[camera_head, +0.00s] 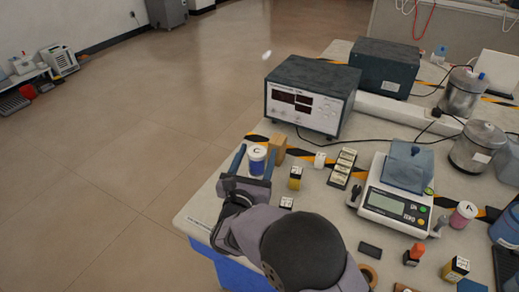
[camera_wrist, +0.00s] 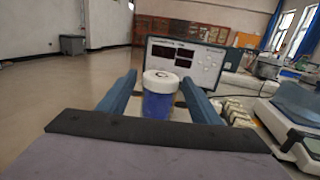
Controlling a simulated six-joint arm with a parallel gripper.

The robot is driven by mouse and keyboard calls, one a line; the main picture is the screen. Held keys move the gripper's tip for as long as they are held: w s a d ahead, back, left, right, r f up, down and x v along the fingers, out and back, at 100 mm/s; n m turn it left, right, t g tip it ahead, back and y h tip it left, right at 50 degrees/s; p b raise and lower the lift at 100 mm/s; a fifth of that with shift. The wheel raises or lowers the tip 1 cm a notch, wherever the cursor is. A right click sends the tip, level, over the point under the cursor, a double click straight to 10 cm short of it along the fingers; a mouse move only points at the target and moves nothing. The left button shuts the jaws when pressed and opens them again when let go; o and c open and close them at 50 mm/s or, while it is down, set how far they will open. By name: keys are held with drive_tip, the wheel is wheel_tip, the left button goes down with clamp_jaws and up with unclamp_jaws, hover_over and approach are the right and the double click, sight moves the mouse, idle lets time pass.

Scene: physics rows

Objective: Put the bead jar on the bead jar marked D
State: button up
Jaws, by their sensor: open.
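A blue bead jar (camera_head: 256,168) with a white lid marked C stands upright near the table's left edge. My gripper (camera_head: 254,163) is open, with one blue finger on each side of this jar. In the wrist view the blue jar (camera_wrist: 158,104) stands between the fingers of my gripper (camera_wrist: 159,92), with a gap on each side. The jar's base is hidden by my gripper, so I cannot tell what it rests on. A pink bead jar (camera_head: 463,215) marked A stands at the right, beyond the scale. I cannot make out a jar marked D in either view.
A cardboard-brown block (camera_head: 277,149) stands just right of the blue jar. A power supply (camera_head: 310,97) stands behind it. Small yellow-black boxes (camera_head: 295,178), a slotted tray (camera_head: 342,168) and a scale (camera_head: 394,205) lie to the right. The floor is open at the left.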

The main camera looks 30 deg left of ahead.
drive_tip(key=b+v, duration=0.1)
drive_tip(key=v, duration=0.7)
